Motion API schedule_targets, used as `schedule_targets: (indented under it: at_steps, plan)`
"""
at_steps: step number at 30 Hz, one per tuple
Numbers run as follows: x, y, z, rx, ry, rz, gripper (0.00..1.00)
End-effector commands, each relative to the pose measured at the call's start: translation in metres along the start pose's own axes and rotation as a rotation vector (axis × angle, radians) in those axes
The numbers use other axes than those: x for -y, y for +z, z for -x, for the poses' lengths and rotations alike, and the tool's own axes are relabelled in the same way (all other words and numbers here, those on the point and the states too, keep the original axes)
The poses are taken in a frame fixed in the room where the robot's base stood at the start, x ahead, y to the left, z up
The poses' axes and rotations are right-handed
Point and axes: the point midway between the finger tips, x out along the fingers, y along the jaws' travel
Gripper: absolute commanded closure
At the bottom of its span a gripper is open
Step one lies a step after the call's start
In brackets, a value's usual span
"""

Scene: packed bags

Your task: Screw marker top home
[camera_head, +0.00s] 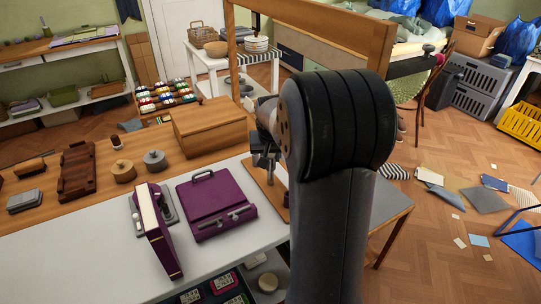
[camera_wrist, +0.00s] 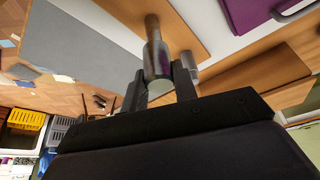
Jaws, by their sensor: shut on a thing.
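My gripper (camera_wrist: 161,80) is shut on a grey, stepped cylindrical piece (camera_wrist: 156,58), which looks like the marker top. Its wide part sits between the fingers and a narrower part points away from them. A smaller grey cylinder (camera_wrist: 188,62) shows close beside the right finger; I cannot tell whether it touches the held piece. In the head view my gripper (camera_head: 266,160) is over a wooden board (camera_head: 268,186) on the table, partly behind my arm. The held piece is too small there to tell whether it is joined to anything.
A wooden box (camera_head: 210,128) stands behind. A wooden frame (camera_head: 340,30) rises behind my arm.

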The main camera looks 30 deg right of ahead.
Motion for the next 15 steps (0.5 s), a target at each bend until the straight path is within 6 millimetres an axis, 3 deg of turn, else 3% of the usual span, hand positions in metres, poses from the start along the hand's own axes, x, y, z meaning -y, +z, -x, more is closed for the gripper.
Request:
schedule_targets:
  at_steps: [5, 15]
  plan:
    - [0.0003, 0.0000, 0.0000, 0.000, 0.008, -0.018, 1.00]
    - [0.0006, 0.0006, -0.0012, 0.002, 0.098, -0.236, 1.00]
